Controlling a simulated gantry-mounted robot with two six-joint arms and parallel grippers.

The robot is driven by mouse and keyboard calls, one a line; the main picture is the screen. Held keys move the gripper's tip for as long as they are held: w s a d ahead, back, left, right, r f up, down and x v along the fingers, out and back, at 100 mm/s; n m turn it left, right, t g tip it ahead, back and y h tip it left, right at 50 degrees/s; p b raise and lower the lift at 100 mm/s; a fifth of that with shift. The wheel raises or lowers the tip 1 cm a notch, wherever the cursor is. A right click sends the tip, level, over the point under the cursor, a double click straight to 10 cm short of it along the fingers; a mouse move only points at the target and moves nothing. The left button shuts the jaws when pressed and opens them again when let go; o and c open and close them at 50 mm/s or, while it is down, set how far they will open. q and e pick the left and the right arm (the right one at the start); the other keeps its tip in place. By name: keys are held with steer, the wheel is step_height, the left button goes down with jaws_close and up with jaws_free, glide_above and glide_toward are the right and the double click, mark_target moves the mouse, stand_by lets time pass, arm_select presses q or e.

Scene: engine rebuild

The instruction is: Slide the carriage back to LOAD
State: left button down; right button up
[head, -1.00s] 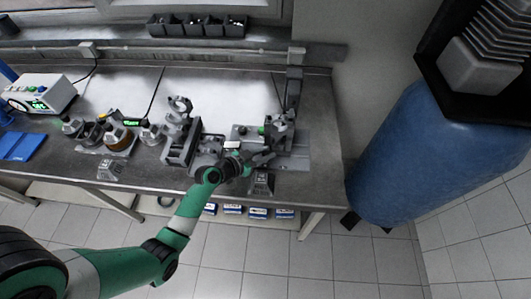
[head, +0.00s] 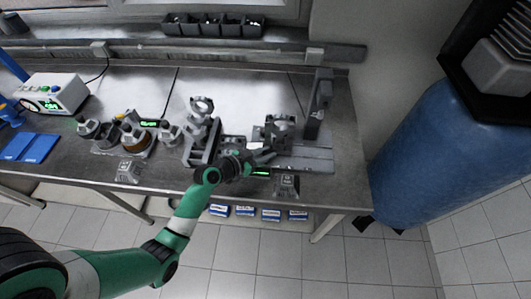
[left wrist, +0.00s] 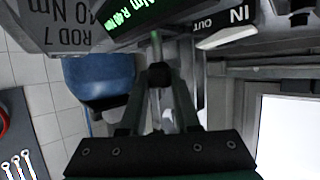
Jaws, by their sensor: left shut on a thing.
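The carriage (head: 280,127) is a grey block on a flat rail plate (head: 318,165) at the right of the bench, standing left of the upright press column (head: 319,103). My left gripper (head: 266,157) is at the carriage's near side. In the left wrist view, its two fingers are shut on a small dark round knob (left wrist: 160,75). The knob's join to the carriage is hidden in both views. No LOAD mark is readable. My right gripper is not in view.
A grey stand with a ring-topped part (head: 202,130) is close left of the carriage. A small block (head: 286,185) sits at the front edge. A green-lit display (left wrist: 134,15) and an IN/OUT label (left wrist: 228,30) are close to the fingers. Bare rail plate lies right of the carriage.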

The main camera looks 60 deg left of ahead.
arm_select(q)
steer(key=shift+a, duration=0.1)
steer(key=c, duration=0.7)
jaws_free()
steer(key=shift+s+a, duration=0.15)
steer(key=shift+s, duration=0.05)
steer(key=shift+o, duration=0.4)
steer(key=p+v, duration=0.3)
steer(key=v, duration=0.8)
steer(key=shift+s+d+r, duration=0.15)
steer(key=shift+s+d, duration=0.05)
